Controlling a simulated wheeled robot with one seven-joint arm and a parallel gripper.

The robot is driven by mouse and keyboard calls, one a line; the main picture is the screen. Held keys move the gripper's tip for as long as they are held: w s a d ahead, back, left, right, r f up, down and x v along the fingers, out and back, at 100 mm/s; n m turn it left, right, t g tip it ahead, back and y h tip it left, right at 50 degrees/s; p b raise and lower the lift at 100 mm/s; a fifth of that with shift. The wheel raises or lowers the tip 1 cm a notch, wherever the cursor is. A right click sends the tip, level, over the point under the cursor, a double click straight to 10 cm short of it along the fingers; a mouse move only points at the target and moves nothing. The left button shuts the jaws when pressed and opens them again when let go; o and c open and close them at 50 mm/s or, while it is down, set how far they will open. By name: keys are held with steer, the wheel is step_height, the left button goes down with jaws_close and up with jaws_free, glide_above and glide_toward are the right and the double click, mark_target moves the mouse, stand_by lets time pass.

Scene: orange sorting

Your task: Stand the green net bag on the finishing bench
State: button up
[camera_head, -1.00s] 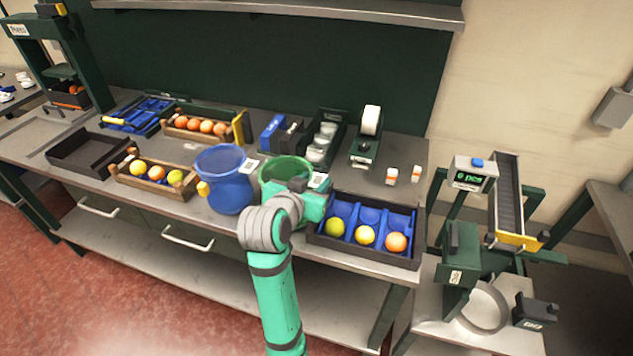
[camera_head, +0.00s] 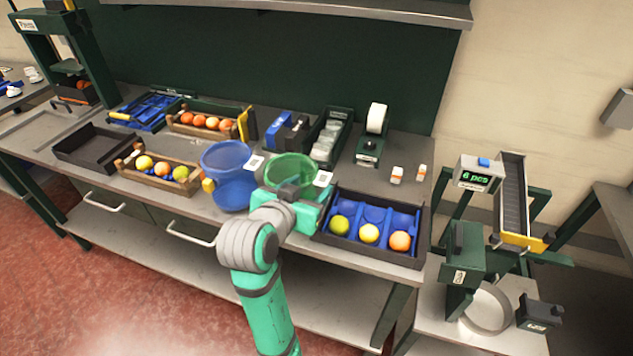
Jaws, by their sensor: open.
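The green net bag (camera_head: 291,165) stands upright on the bench (camera_head: 375,184), open at the top, between the blue bag (camera_head: 230,186) and the dark tray with blue compartments. My teal gripper (camera_head: 290,176) is open at the bag's near side, with a pale fingertip pad showing at its left and another at its right. The gripper body and wrist hide the bag's lower front. I cannot tell whether the fingers touch it.
The blue bag with a yellow clip stands close on the left. The dark tray (camera_head: 424,226), with fruit in its front row, sits close on the right. Fruit crates (camera_head: 190,188) lie left; a label dispenser (camera_head: 371,140) stands behind. A counting machine (camera_head: 475,178) stands at far right.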

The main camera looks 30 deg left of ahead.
steer(key=shift+v, duration=2.8)
steer(key=s+d+f+n, duration=0.1)
steer(key=d+f, duration=0.6)
steer(key=f, duration=0.4)
steer(key=s+d+f+n, duration=0.1)
steer(key=s+d+f, duration=0.1)
steer(key=d+f, duration=0.75)
steer(key=s+d+f+m+h, duration=0.1)
steer(key=s+d, duration=0.3)
steer(key=s, duration=0.3)
steer(key=s+d+f+m+t, duration=0.1)
steer(key=s+d, duration=0.3)
steer(key=s, duration=0.4)
steer(key=s+d+f+m+t+h, duration=0.1)
steer(key=s+d+f, duration=0.2)
steer(key=s, duration=0.5)
steer(key=shift+s+d+m+h, duration=0.3)
steer(key=shift+d+m, duration=0.1)
steer(key=shift+d, duration=0.5)
steer(key=c, duration=0.5)
steer(key=shift+w, duration=0.2)
steer(key=shift+c, duration=0.4)
